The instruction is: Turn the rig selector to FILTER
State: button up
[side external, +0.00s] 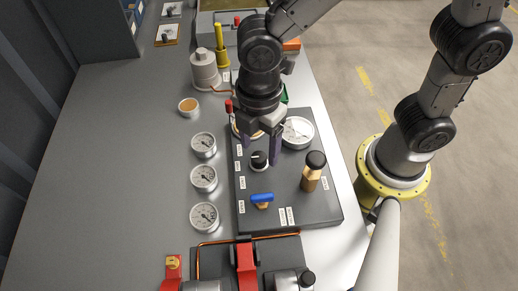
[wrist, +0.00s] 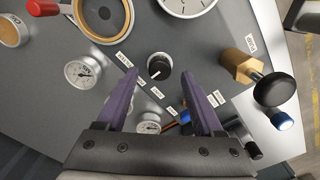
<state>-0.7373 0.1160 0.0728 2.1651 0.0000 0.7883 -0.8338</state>
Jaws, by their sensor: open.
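The rig selector appears to be the small black round knob (side external: 259,161) on the dark grey panel (side external: 300,215). In the wrist view the knob (wrist: 159,67) has a white pointer mark towards its lower left. Small white labels (wrist: 124,61) stand around it; their words are too small to read, so I cannot tell which is FILTER. My gripper (side external: 262,153) points down over the panel at the knob. In the wrist view my gripper (wrist: 159,78) is open, with the knob between and just beyond its purple fingertips. I cannot tell whether either finger touches it.
A brass valve with a black cap (side external: 314,172) and a blue-handled valve (side external: 262,200) rise from the panel near the knob. A large white gauge (side external: 298,132) lies behind. Several small gauges (side external: 204,178) line the left. The bench's left side (side external: 105,180) is clear.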

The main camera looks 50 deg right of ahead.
aim_at(259, 160)
jog(key=shift+f, duration=1.1)
grip_shut()
